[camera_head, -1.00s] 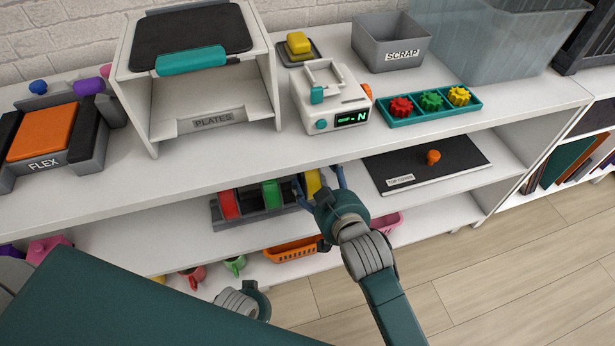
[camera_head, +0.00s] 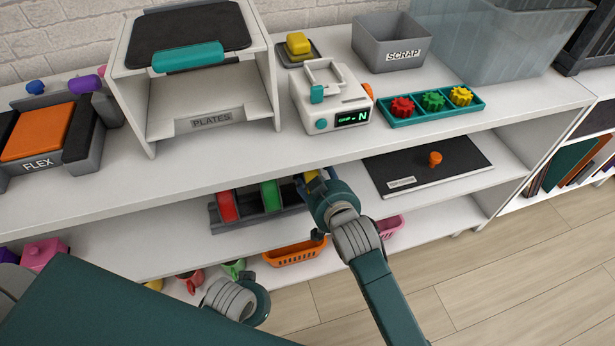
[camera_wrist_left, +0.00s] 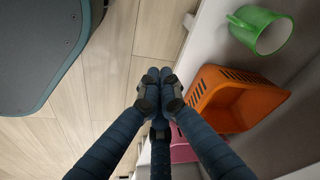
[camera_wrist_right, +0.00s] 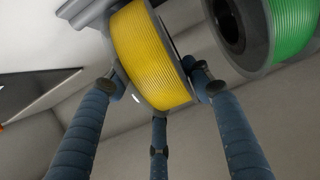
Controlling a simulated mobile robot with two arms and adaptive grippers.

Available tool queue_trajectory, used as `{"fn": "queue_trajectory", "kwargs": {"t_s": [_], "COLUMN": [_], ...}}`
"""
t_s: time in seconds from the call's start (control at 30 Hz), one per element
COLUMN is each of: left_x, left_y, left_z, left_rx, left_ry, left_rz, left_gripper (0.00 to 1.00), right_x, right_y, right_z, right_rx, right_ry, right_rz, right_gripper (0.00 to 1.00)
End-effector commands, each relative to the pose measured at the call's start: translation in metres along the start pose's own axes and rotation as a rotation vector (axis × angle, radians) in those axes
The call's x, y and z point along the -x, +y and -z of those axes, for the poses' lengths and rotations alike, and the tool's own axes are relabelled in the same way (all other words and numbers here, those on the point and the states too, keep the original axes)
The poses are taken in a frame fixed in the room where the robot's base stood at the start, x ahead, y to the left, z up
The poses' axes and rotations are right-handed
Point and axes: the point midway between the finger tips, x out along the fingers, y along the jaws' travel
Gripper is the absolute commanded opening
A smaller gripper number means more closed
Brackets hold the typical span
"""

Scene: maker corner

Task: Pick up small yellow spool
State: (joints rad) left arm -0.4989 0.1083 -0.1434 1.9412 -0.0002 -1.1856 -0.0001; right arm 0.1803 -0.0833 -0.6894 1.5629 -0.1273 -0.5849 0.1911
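The yellow spool (camera_head: 312,175) stands at the right end of a dark rack on the middle shelf, mostly hidden by my right gripper (camera_head: 323,188) in the head view. In the right wrist view the yellow spool (camera_wrist_right: 150,55) fills the space between the fingers of my right gripper (camera_wrist_right: 156,84). One finger is on each side of it and a third is below. The fingers are spread; firm contact cannot be seen. My left gripper (camera_wrist_left: 159,84) is shut and empty, low in front of the shelf; its fingertips touch each other in the left wrist view.
A green spool (camera_head: 271,196) and a red spool (camera_head: 228,206) stand left of the yellow one on the rack (camera_head: 250,219). The shelf board above overhangs them. A black board (camera_head: 408,172) with an orange knob lies to the right. An orange basket (camera_wrist_left: 205,95) is beside my left gripper.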

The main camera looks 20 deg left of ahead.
Motion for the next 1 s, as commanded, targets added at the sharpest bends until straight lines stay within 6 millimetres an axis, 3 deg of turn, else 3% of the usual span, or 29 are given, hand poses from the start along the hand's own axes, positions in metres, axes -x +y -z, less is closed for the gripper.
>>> {"fn": "queue_trajectory", "kwargs": {"t_s": [0.4, 0.67, 0.87, 1.0], "left_x": [0.001, -0.034, -0.054, -0.069], "left_y": [0.000, 0.002, 0.003, 0.004], "left_z": [0.002, -0.021, -0.036, -0.050], "left_rx": [-0.001, -0.003, -0.006, -0.008], "left_ry": [0.008, -0.026, -0.038, -0.050], "left_rz": [-0.001, -0.003, -0.005, -0.006], "left_gripper": [0.00, 0.00, 0.00, 0.00], "right_x": [0.003, 0.015, 0.055, 0.093], "right_y": [0.000, 0.000, 0.000, 0.000], "right_z": [0.007, 0.038, 0.017, 0.001], "right_rx": [0.000, -0.001, -0.001, 0.000], "right_ry": [0.003, 0.007, 0.000, -0.002], "right_rz": [0.000, 0.000, -0.001, 0.000], "right_gripper": [0.12, 0.12, 0.12, 0.12]}}
